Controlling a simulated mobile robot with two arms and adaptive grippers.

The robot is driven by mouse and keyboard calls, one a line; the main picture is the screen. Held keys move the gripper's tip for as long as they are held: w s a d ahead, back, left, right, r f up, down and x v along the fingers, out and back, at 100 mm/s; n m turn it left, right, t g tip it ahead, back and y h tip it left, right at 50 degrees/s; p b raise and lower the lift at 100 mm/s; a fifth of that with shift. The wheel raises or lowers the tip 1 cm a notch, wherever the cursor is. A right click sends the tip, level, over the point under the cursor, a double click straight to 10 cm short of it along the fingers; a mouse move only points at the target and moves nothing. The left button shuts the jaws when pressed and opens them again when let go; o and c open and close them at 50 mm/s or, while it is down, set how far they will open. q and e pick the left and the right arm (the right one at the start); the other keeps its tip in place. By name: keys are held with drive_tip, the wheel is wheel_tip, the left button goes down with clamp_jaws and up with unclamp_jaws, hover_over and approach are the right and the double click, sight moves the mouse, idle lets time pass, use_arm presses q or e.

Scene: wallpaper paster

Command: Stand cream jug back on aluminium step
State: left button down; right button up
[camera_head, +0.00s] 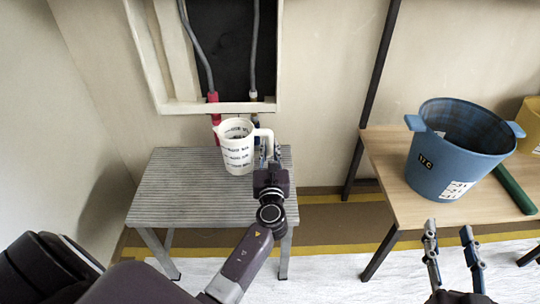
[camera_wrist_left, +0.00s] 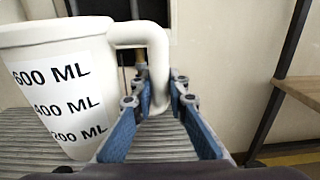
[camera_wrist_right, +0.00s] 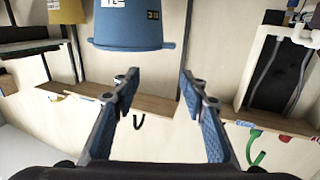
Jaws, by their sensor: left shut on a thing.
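The cream jug (camera_head: 237,147), marked with ML lines, is upright over the grey ribbed aluminium step (camera_head: 180,185). In the left wrist view the jug (camera_wrist_left: 58,85) fills the left side, and its base looks at or very near the ribbed top (camera_wrist_left: 160,140); I cannot tell if it touches. My left gripper (camera_head: 268,158) is at the jug's right side, shut on its handle; the handle (camera_wrist_left: 155,60) runs down between the fingers (camera_wrist_left: 153,108). My right gripper (camera_head: 452,245) is open and empty, in front of the wooden table.
A blue bucket (camera_head: 450,160) and a green cylinder (camera_head: 513,188) are on the wooden table (camera_head: 400,180) at right, with a yellow container (camera_head: 530,125) behind. An open wall box (camera_head: 225,50) with hoses is above the step. The step's left part is clear.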

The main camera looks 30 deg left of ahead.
use_arm(q)
wheel_tip(320, 180, down, 2)
drive_tip(key=shift+f+b, duration=0.2)
drive_tip(key=shift+b, duration=0.35)
use_arm(e)
wheel_tip(320, 180, up, 8)
drive_tip(key=s+t+y, duration=0.1)
drive_tip(key=t, duration=0.3)
drive_tip(key=shift+a, duration=0.4)
use_arm(q)
drive_tip(key=shift+f, duration=0.15)
use_arm(e)
drive_tip(key=shift+s+r+y, duration=0.1)
drive_tip(key=shift+r+y, duration=0.05)
drive_tip(key=shift+y, duration=0.25)
use_arm(q)
drive_tip(key=c, duration=1.9)
unclamp_jaws()
